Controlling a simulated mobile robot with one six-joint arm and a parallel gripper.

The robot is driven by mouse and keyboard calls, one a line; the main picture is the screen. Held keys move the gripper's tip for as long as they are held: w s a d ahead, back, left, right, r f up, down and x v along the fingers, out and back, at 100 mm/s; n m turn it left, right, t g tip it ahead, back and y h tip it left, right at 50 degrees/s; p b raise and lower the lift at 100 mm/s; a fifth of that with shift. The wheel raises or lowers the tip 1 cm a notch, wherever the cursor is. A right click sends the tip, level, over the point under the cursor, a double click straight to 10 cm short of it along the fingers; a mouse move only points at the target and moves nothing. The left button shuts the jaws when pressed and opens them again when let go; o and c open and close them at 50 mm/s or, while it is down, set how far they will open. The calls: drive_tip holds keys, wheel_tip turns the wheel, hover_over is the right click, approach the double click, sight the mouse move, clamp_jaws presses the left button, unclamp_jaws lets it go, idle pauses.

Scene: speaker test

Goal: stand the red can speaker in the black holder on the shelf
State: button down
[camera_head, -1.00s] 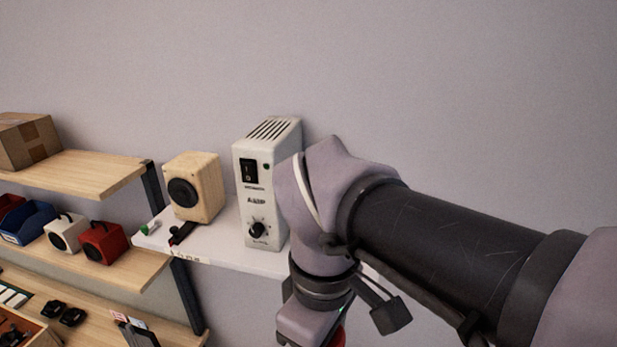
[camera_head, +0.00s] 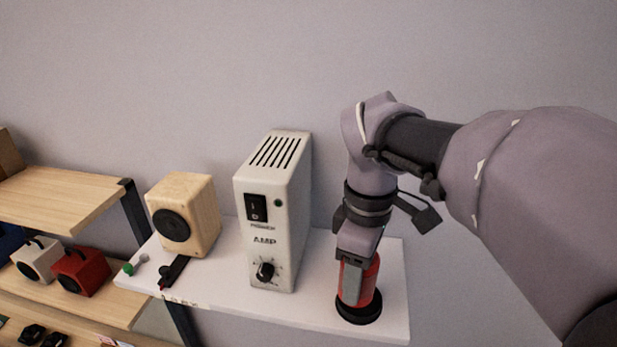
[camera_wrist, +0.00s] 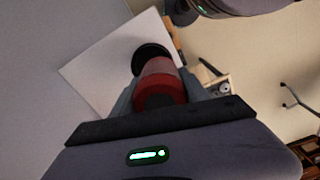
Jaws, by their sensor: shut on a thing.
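The red can speaker (camera_head: 371,283) is upright in my gripper (camera_head: 354,284), whose grey fingers close on its sides. Its lower end meets the round black holder (camera_head: 359,312) at the right end of the white shelf (camera_head: 220,285). I cannot tell whether the can rests in the holder or hovers just over it. In the wrist view, the can (camera_wrist: 160,80) lies between my fingers and partly covers the black holder (camera_wrist: 150,54).
A white amplifier (camera_head: 270,210) stands left of my gripper, with a gap between. A wooden speaker (camera_head: 190,213) and a small black stand (camera_head: 174,271) are further left. A wooden shelf unit (camera_head: 70,200) holds a red speaker (camera_head: 82,270) and a white one (camera_head: 38,260).

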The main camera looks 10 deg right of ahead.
sight(363, 286)
drive_tip(key=shift+w+d, duration=0.3)
drive_tip(key=shift+w, duration=0.05)
drive_tip(key=f+b, duration=0.4)
drive_tip(key=shift+d, duration=0.4)
drive_tip(key=shift+w+r, duration=0.2)
drive_tip(key=shift+s+f, duration=0.15)
drive_tip(key=shift+f, duration=0.2)
drive_tip(key=c, duration=0.6)
unclamp_jaws()
drive_tip(key=shift+r, duration=0.1)
